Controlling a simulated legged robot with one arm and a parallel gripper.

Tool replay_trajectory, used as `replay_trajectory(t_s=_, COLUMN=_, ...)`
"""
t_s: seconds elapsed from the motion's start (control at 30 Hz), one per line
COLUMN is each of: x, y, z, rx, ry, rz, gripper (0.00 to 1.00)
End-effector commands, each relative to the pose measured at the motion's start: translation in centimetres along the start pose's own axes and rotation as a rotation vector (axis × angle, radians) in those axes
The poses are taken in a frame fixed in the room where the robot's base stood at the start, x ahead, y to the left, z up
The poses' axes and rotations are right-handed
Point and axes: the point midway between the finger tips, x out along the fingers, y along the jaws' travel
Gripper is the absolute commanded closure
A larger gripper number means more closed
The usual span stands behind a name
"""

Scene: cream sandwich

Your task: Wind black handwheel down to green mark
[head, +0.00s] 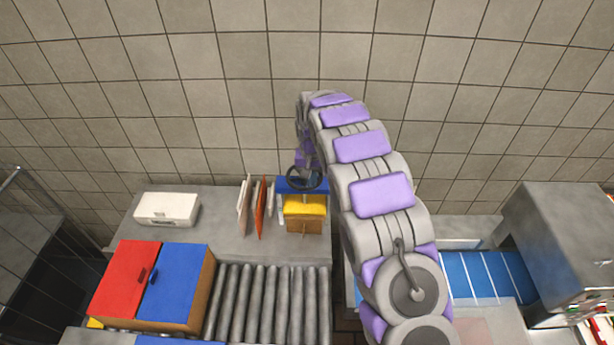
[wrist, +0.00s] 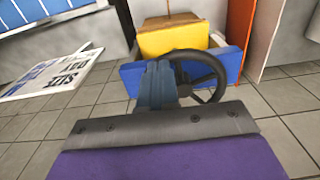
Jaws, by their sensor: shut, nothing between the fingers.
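The black handwheel (wrist: 222,76) is mounted at a blue and yellow unit (wrist: 178,38). In the head view the handwheel (head: 303,189) shows at the top of this unit, partly behind my arm's end. My gripper (wrist: 158,84) is shut and empty, its blue-grey fingers overlapping the left side of the wheel rim in the wrist view. I cannot tell whether the fingers touch the rim or are just in front of it. In the head view the fingertips are too small to make out. No green mark shows in either view.
Thin upright boards, one orange (head: 260,207), stand left of the unit on the grey bench (head: 215,240). A white box (head: 167,208) lies farther left. A red and blue cabinet (head: 180,283) and a roller conveyor (head: 262,300) are in front. A tiled wall rises behind.

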Motion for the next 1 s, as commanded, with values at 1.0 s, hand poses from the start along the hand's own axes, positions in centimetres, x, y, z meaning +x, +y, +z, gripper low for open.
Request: replay_trajectory(t_s=1.0, x=0.5, y=-2.3, z=0.8, rx=-0.002, ry=-0.011, rz=0.001, gripper=1.0)
